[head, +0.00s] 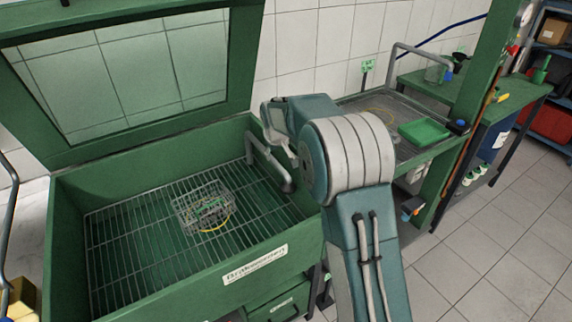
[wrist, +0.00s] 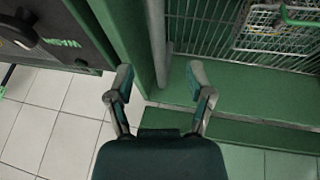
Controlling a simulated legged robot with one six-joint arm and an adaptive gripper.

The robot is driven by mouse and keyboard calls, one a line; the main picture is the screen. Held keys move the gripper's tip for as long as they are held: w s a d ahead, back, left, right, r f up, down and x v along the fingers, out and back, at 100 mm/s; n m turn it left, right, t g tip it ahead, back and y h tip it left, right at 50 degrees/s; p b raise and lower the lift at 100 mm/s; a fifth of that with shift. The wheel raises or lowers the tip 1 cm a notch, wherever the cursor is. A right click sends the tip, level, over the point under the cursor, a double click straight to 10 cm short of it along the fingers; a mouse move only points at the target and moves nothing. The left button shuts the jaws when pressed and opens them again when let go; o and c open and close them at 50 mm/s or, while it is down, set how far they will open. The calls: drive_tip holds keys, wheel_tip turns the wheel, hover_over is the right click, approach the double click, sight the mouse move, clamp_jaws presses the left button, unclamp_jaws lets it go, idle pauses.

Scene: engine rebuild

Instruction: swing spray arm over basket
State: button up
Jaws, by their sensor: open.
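The spray arm (head: 268,163) is a bent grey pipe at the right inner wall of the green washer, with its end hanging over the rack's right side. The wire basket (head: 203,207) sits on the rack left of it, with green and yellow items in or by it. The basket also shows at the top right of the wrist view (wrist: 275,30). In the wrist view my gripper (wrist: 161,84) is open and empty, and the grey pipe (wrist: 157,40) appears between and beyond its fingers. I cannot tell whether they touch.
The washer's lid (head: 125,80) stands open at the back. The washer's front wall (head: 190,293) carries a label. A bench with a green tray (head: 424,131) stands to the right. Tiled floor is clear at the far right.

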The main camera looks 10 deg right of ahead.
sight(278, 164)
drive_tip(key=x, duration=0.3)
drive_tip(key=d+x, duration=0.1)
drive_tip(key=x, duration=0.4)
drive_tip(key=shift+w+d+f, duration=0.1)
drive_tip(key=shift+d+f, duration=0.1)
drive_tip(key=shift+f, duration=0.15)
drive_tip(key=shift+w+f, duration=0.15)
drive_tip(key=shift+f, duration=0.1)
drive_tip(key=shift+a+f, duration=0.15)
drive_tip(key=shift+a, duration=0.5)
drive_tip(key=c, duration=0.6)
drive_tip(key=shift+d, duration=0.25)
clamp_jaws()
drive_tip(key=shift+d, duration=0.1)
